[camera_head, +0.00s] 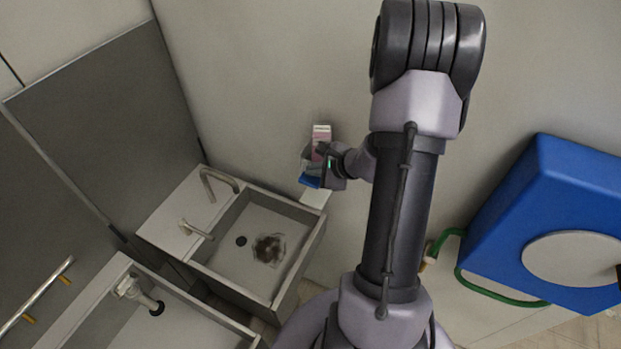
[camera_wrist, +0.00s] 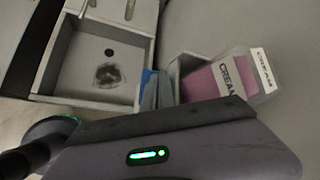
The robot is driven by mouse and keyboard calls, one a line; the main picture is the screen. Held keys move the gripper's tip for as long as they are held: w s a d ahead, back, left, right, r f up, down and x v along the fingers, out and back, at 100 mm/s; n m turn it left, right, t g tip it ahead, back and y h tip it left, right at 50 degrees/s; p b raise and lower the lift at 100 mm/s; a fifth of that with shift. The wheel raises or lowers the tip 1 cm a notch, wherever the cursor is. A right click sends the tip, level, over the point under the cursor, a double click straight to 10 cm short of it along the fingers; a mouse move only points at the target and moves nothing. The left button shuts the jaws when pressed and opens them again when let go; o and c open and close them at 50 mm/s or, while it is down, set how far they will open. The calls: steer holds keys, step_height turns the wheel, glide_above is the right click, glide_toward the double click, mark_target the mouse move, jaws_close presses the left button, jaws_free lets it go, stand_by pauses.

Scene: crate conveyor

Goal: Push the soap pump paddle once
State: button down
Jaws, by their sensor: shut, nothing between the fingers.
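The soap dispenser (camera_head: 321,136) is on the wall beyond the sink, with a white top and a pink front. In the wrist view its pink cream pack (camera_wrist: 204,83) shows the label "CREAM" and sits in a grey holder. A blue part (camera_head: 309,181), apparently the pump paddle, is low on the dispenser; in the wrist view the blue part (camera_wrist: 146,80) is partly covered by my fingers. My gripper (camera_head: 315,168) is shut and empty, close in front of the dispenser. It also shows in the wrist view (camera_wrist: 158,78). I cannot tell whether the fingers touch the paddle.
A sink (camera_head: 236,232) with a tap (camera_head: 218,182) and a drain is below and left of the dispenser. A second basin (camera_head: 180,326) is at the lower left. A blue box (camera_head: 545,190) with a round grey disc and green hose stands at right.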

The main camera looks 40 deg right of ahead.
mark_target(313, 181)
steer(key=shift+f, duration=0.1)
stand_by(0.7)
steer(key=shift+f+b, duration=0.35)
steer(key=shift+b, duration=0.5)
steer(key=shift+f+b, duration=0.8)
steer(key=shift+b, duration=0.15)
stand_by(0.6)
stand_by(0.3)
steer(key=shift+r+p, duration=0.8)
steer(key=shift+r, duration=0.45)
step_height(313, 181, up, 5)
steer(key=p, duration=0.3)
